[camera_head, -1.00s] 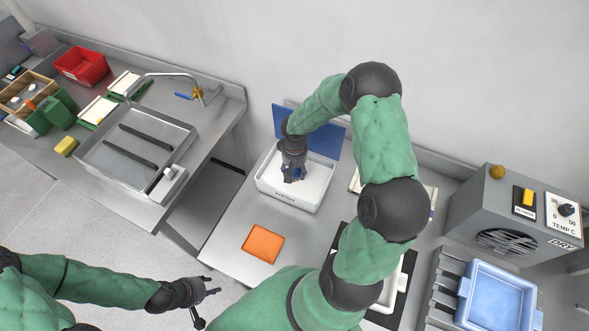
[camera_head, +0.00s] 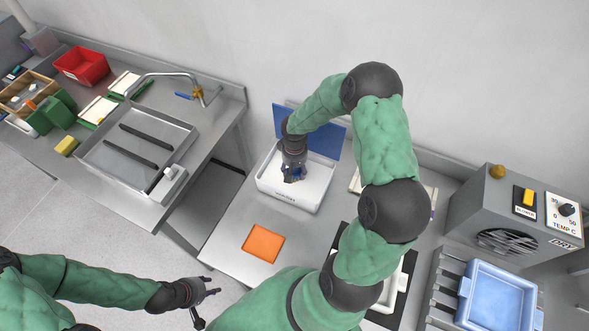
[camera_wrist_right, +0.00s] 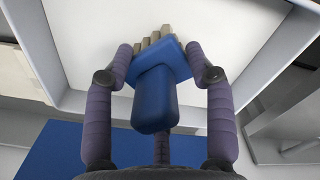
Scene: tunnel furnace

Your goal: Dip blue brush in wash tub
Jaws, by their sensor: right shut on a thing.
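The wash tub (camera_head: 312,198) is a white rectangular tub on the middle bench, in front of a blue panel (camera_head: 326,142). My right gripper (camera_head: 292,177) reaches down into the tub from above. In the right wrist view it (camera_wrist_right: 165,66) is shut on the blue brush (camera_wrist_right: 156,100), with a finger on each side. The brush's pale bristles (camera_wrist_right: 153,39) point at the tub's white inside (camera_wrist_right: 235,35). I cannot tell whether the bristles touch the bottom. My left gripper (camera_head: 212,288) hangs in front of the bench, open and empty.
An orange square (camera_head: 263,243) lies in front of the tub. To the left is a metal sink (camera_head: 110,188) with a tap (camera_head: 196,90) and a red bin (camera_head: 82,65). To the right stand a grey heater box (camera_head: 512,215) and a light blue tray (camera_head: 497,298).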

